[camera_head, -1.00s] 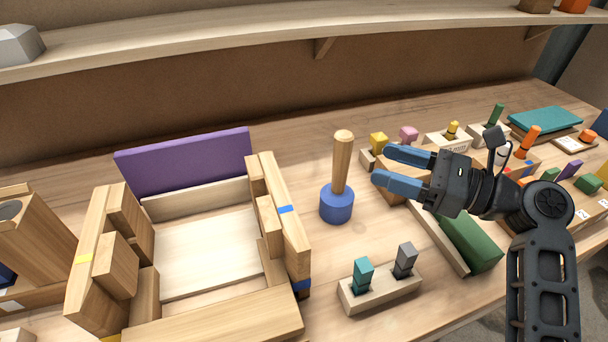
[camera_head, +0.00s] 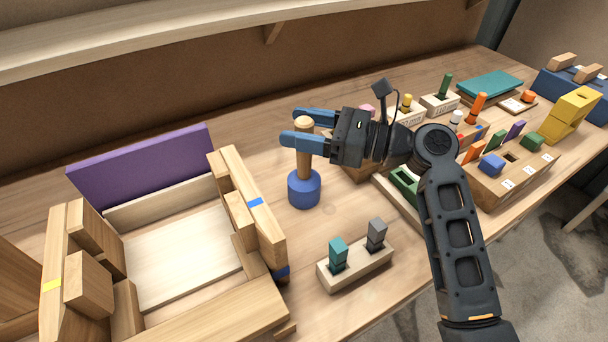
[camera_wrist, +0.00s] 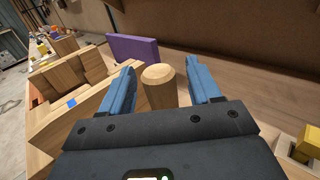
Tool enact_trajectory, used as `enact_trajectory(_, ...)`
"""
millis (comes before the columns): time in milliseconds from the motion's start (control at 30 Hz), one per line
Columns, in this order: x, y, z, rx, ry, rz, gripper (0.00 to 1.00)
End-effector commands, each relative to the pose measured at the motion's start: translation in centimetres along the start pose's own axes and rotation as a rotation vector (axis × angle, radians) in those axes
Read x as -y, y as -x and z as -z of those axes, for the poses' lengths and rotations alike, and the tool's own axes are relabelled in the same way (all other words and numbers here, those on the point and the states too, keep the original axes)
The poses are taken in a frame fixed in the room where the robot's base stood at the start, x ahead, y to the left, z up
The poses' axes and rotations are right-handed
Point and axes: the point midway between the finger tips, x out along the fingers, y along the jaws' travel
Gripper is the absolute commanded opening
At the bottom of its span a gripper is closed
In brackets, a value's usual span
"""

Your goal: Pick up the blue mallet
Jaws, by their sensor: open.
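The blue mallet (camera_head: 304,188) stands upright on the bench, its blue head down and its wooden handle pointing up. My gripper (camera_head: 305,129) is open, with its blue fingers on either side of the upper part of the handle in the head view. In the wrist view the handle's round top (camera_wrist: 158,74) shows between the two open fingertips (camera_wrist: 160,75), with a gap at each side. The mallet's blue head is hidden in the wrist view.
Left of the mallet is a wooden frame (camera_head: 255,300) with a purple board (camera_head: 150,170) behind it. A peg block (camera_head: 355,268) with teal and grey pegs stands in front. Several tool holders and blocks fill the right side. A shelf (camera_head: 130,45) runs above the back.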

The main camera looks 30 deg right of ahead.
Motion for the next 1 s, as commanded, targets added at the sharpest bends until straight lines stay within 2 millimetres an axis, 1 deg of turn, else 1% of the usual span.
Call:
enact_trajectory(100,0.01,0.03,0.02,0.0,0.0,0.0,0.61)
enact_trajectory(733,0.01,0.08,0.02,0.0,0.0,0.0,0.01)
enact_trajectory(1000,0.02,0.08,-0.04,0.001,0.001,0.001,0.0)
